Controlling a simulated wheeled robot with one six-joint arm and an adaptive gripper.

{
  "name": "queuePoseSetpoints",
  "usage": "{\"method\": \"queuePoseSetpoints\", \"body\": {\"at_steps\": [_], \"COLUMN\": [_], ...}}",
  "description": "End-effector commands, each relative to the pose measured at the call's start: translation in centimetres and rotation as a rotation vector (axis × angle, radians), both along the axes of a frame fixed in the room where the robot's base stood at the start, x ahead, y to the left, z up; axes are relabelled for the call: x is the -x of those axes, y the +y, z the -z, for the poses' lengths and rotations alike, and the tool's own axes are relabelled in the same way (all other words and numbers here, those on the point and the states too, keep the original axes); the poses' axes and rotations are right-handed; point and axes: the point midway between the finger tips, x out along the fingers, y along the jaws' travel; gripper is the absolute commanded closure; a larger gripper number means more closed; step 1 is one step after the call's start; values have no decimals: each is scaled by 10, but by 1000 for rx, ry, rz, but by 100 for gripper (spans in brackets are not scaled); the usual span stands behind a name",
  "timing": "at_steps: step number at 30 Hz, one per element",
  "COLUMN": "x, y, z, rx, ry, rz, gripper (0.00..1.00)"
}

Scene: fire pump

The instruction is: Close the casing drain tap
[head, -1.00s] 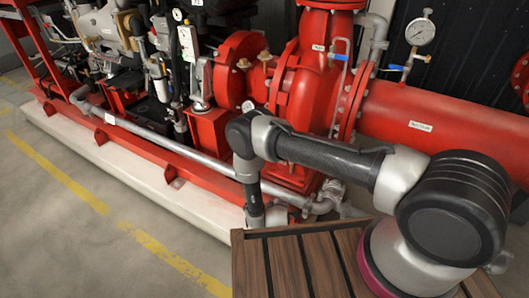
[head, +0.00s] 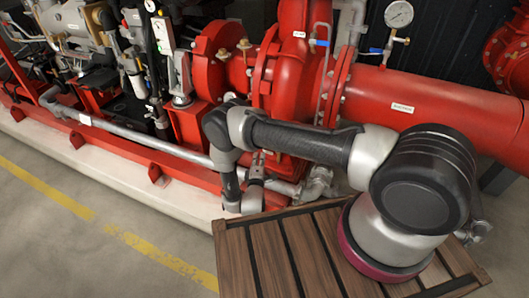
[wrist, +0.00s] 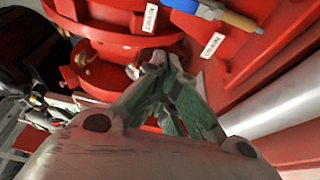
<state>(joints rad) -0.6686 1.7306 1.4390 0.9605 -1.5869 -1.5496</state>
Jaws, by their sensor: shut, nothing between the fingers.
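In the wrist view, a small tap with a blue lever (wrist: 194,7) and a brass-coloured body (wrist: 240,20) shows at the top edge. The lever looks roughly in line with the body; part of it is cut off. A white DRAIN label (wrist: 212,45) is on the red surface just below it. My gripper (wrist: 160,62) is shut and empty, its fingertips below and left of the tap, apart from it. In the head view my gripper (head: 258,160) is small, low beside the red pump casing (head: 290,100); the tap cannot be made out there.
A second DRAIN label (wrist: 150,17) is on a red flange. A thick silver pipe (wrist: 275,105) runs at right in the wrist view. In the head view, a long grey pipe (head: 150,137) runs along the red base frame. Open floor (head: 90,240) lies at front left.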

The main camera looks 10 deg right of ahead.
Motion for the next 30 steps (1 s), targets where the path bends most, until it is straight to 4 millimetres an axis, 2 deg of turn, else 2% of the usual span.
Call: {"method": "queuePoseSetpoints", "body": {"at_steps": [14, 21, 30], "x": [-90, -70, -65], "y": [-28, -53, -59], "z": [-1, 0, 0], "rx": [-3, 0, -2], "ry": [-3, 1, -1], "rz": [2, 0, 0], "gripper": [100, 100, 100]}}
